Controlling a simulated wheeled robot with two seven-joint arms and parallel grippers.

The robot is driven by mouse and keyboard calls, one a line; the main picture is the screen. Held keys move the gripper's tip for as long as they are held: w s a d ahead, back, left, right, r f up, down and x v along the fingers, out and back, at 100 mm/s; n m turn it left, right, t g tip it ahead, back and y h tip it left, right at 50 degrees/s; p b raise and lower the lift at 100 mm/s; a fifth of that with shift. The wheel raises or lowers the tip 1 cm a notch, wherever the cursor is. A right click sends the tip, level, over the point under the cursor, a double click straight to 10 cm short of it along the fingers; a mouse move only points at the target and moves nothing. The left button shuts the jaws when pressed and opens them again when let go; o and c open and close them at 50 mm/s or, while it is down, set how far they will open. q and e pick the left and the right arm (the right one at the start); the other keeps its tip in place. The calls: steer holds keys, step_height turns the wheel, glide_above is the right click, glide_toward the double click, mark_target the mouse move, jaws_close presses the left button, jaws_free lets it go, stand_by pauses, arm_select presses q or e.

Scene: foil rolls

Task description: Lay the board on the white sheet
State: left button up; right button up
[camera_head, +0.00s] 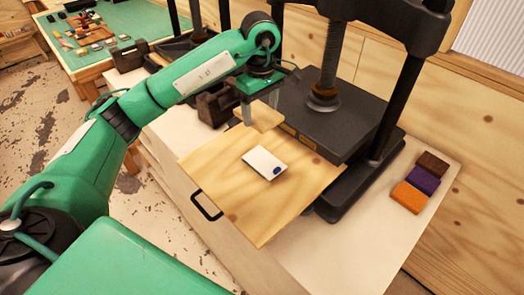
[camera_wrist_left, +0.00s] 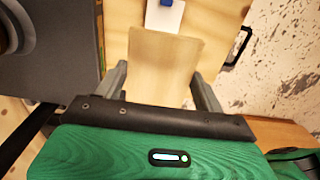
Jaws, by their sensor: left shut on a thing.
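The board is a small, plain light-wood piece; it shows in the head view (camera_head: 262,117) and in the wrist view (camera_wrist_left: 163,62). My left gripper (camera_head: 248,112) is shut on it, with one finger on each side in the wrist view (camera_wrist_left: 162,85). The board appears held over the back of a larger wooden plate (camera_head: 225,165); the exact gap cannot be told. The white sheet (camera_head: 258,160) lies on the middle of that plate, with a blue spot near one corner. It also shows beyond the board in the wrist view (camera_wrist_left: 160,16). My right gripper is not in view.
A black press (camera_head: 318,115) with thick columns stands right behind the plate. Brown, purple and orange blocks (camera_head: 421,182) sit at the right of the pale bench top (camera_head: 345,250). A black loop handle (camera_head: 207,205) lies by the plate's left edge. A green-topped table (camera_head: 130,20) is farther back.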

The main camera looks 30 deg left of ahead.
arm_select(q)
steer(key=p, duration=0.3)
glide_above(261, 159)
step_height(261, 159, down, 10)
steer(key=shift+f, duration=0.7)
step_height(261, 159, down, 4)
steer(key=shift+r+p, duration=0.2)
steer(key=shift+p, duration=0.3)
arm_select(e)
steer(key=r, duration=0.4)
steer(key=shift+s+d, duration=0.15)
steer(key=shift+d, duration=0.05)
arm_select(q)
steer(key=shift+f, duration=0.1)
steer(key=shift+f, duration=0.1)
steer(key=o, duration=1)
steer(key=shift+w, duration=0.1)
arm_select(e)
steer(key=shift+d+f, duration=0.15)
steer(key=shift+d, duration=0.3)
